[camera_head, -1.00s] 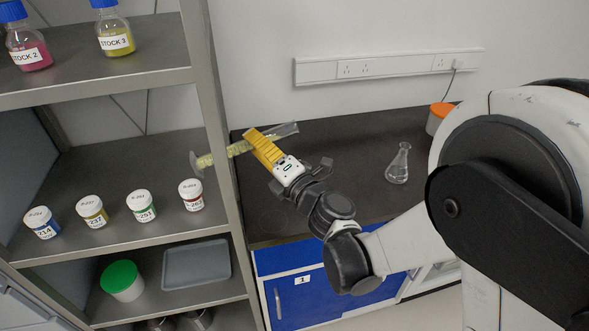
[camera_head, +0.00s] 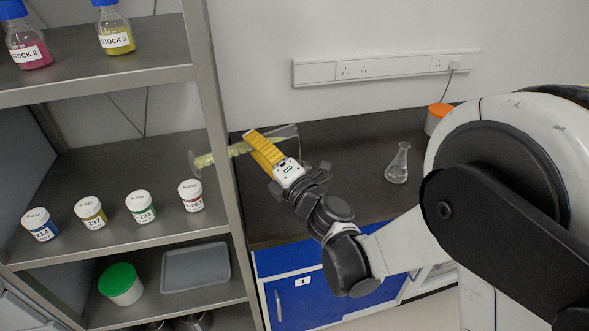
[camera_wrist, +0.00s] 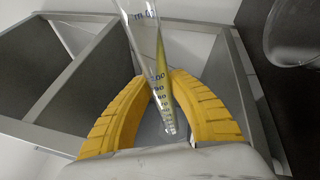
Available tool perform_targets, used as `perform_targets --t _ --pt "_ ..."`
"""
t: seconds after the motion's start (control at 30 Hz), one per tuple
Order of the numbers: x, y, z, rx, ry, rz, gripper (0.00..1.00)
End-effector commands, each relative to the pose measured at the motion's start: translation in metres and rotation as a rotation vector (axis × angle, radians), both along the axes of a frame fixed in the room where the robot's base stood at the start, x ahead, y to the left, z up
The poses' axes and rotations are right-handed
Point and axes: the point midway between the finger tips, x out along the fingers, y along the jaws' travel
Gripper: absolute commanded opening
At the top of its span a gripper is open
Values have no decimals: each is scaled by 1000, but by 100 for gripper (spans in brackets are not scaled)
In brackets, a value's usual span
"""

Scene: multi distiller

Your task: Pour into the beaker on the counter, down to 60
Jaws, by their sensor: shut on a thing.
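My gripper (camera_head: 266,151) is shut on a clear graduated cylinder (camera_head: 219,155) holding yellow liquid. The cylinder lies strongly tilted, nearly level, with its round foot at the left and its open end at the right, above the counter. In the wrist view the cylinder (camera_wrist: 157,62) runs between the yellow fingers (camera_wrist: 162,100), with blue scale marks and yellow liquid along one side. A clear round glass vessel (camera_wrist: 292,38), perhaps the beaker, shows at the wrist view's upper right. No falling stream is visible.
A conical flask (camera_head: 397,168) stands on the dark counter (camera_head: 350,195), with an orange-lidded container (camera_head: 437,117) behind. The metal shelf unit (camera_head: 215,130) at the left stands close to the cylinder and holds bottles, several labelled jars (camera_head: 141,207) and a grey tray (camera_head: 196,268).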

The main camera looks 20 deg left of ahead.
Motion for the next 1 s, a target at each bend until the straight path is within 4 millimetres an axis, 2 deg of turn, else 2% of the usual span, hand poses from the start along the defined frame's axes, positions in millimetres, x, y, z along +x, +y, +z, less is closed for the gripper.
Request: perform_targets --t 1.0 --pt "8 -3 -5 44 29 -1 0"
